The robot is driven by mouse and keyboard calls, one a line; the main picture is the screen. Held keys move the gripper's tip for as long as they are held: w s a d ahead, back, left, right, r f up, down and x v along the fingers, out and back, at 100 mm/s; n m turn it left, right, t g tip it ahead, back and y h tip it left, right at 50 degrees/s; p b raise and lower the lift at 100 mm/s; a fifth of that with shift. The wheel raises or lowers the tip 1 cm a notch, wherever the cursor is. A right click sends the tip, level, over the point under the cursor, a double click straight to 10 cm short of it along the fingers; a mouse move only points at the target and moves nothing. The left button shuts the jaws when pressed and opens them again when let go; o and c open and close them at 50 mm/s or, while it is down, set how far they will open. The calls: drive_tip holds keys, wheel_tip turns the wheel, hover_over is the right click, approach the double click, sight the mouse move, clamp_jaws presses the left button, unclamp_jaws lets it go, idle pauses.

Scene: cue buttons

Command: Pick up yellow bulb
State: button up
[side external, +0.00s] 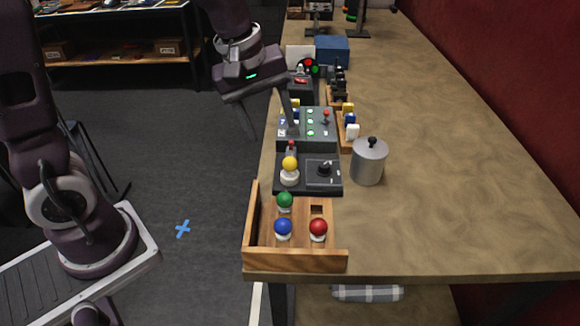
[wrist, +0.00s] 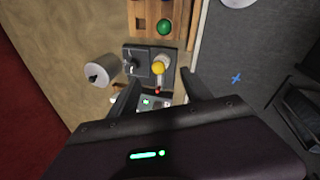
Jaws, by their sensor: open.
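The yellow bulb (side external: 290,164) sits upright on a white base on the left part of a black panel (side external: 323,186). It also shows in the wrist view (wrist: 158,68), just beyond the fingertips and between their lines. My gripper (side external: 266,115) is open and empty. In the side view it is above and behind the bulb, over the left table edge near the grey button box (side external: 318,128). In the wrist view my gripper (wrist: 161,84) has its two fingers spread apart. Nothing touches the bulb.
A wooden tray (side external: 296,259) in front holds a green bulb (side external: 285,200), a blue bulb (side external: 283,227) and a red bulb (side external: 318,227). A metal canister (side external: 369,161) stands right of the panel. The right of the table is clear.

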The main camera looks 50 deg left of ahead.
sight(288, 158)
drive_tip(key=w+f+n, duration=0.1)
drive_tip(key=f, duration=0.1)
drive_tip(key=w+f+n, duration=0.1)
drive_tip(key=w+f, duration=0.1)
drive_tip(key=w+f+n, duration=0.1)
drive_tip(key=f, duration=0.1)
drive_tip(key=shift+w+a+f+n+g, duration=0.2)
drive_tip(key=shift+a+f+n+g, duration=0.1)
drive_tip(key=shift+a+g, duration=0.1)
drive_tip(key=f, duration=0.4)
drive_tip(key=w+f, duration=0.1)
drive_tip(key=f, duration=0.1)
drive_tip(key=shift+f, duration=0.15)
clamp_jaws()
